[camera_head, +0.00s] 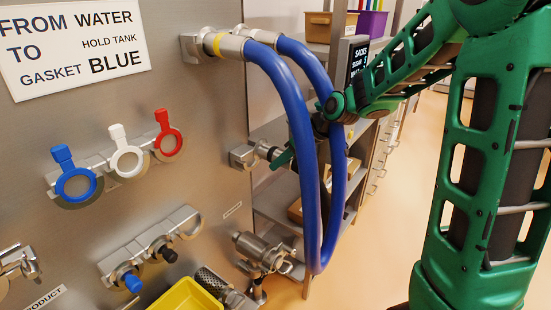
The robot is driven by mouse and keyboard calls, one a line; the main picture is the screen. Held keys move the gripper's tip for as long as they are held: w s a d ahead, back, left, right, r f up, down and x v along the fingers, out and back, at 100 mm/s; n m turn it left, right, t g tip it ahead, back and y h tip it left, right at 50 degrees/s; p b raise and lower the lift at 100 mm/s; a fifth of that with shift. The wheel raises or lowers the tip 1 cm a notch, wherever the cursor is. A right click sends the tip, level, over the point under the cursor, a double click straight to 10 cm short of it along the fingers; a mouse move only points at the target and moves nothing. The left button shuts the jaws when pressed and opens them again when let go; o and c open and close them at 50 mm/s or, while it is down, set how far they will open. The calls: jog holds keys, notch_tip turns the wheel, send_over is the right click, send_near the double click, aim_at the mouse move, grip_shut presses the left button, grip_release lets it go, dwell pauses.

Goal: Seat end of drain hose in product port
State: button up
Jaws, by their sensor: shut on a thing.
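A blue hose (296,95) hangs in a long loop at the panel's right edge. One end has a steel ferrule with a yellow band (217,45) at the upper steel port (191,47). The other upper end reaches a second steel fitting (237,33) close behind. My gripper (279,157) is below my wrist, partly hidden behind the hose. It is shut at a steel fitting (243,157) with a dark stub, midway down the panel's right edge. The exact grip is too small to tell. A PRODUCT label (43,299) is at the lower left; its port is not clear.
Blue, white and red ring-handled pieces (125,155) hang on the panel. A lower rack (150,250) holds blue and dark-ended fittings. A yellow bin (190,296) is at the bottom. A shelf unit (275,205) stands behind the hose. Open floor (395,200) lies to the right.

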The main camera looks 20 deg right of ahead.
aim_at(294, 164)
jog(key=shift+s+d+r, duration=0.1)
jog(key=shift+s+d, duration=0.55)
jog(key=shift+s, duration=0.2)
jog(key=shift+s+d+r, duration=0.1)
jog(key=shift+s+d, duration=0.55)
jog(key=shift+s, duration=0.25)
jog(key=shift+f, duration=0.2)
